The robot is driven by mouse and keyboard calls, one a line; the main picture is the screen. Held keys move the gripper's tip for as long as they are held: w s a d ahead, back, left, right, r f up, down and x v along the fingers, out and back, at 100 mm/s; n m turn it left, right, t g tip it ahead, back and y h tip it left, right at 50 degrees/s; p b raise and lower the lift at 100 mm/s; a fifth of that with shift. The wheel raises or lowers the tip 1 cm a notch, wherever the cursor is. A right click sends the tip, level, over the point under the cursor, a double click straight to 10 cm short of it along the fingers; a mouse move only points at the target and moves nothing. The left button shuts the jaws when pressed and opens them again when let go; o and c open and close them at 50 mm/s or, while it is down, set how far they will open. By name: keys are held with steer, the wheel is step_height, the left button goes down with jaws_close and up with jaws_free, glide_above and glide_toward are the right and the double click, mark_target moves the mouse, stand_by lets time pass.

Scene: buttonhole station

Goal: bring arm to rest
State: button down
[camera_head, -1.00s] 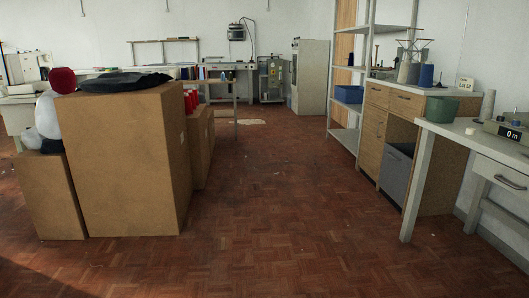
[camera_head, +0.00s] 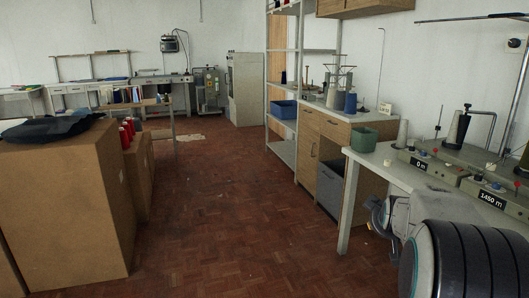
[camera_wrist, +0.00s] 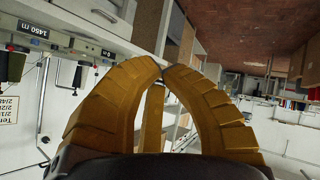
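My gripper (camera_wrist: 161,72) shows in the wrist view as curved yellow ribbed fingers. Their tips meet near the middle of the picture, and a further finger stands behind them. Nothing shows between them. In the head view my arm, grey with a black ribbed part, shows at the lower right in front of the worktable (camera_head: 366,166). I cannot make out the fingers there. The wrist view looks at the room tilted, nearly upside down, with the worktable edge at the upper left.
Large brown boxes (camera_head: 62,205) stand at the left, with a dark folded cloth (camera_head: 45,130) on top. Wooden drawers (camera_head: 320,140) and a shelf rack (camera_head: 283,88) line the right. A green bin (camera_head: 364,138) stands on the worktable. The parquet floor (camera_head: 215,195) between is clear.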

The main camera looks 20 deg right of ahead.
steer(key=s+a+r+y+p, duration=0.25)
steer(key=a+r+p, duration=0.3)
steer(key=a, duration=0.55)
steer(key=s+a+r+g+y+p, duration=0.2)
steer(key=s+a+p, duration=0.4)
steer(key=s+a, duration=0.3)
steer(key=s+a+r+n+g+y+p, duration=0.1)
steer(key=s+a+r+g+y+p, duration=0.1)
steer(key=s+a+p, duration=0.4)
steer(key=s+a+r+g, duration=0.1)
steer(key=s+a+r, duration=0.1)
steer(key=s+a, duration=0.2)
steer(key=shift+s+a, duration=0.15)
steer(key=shift+s, duration=1.35)
steer(key=shift+r, duration=0.1)
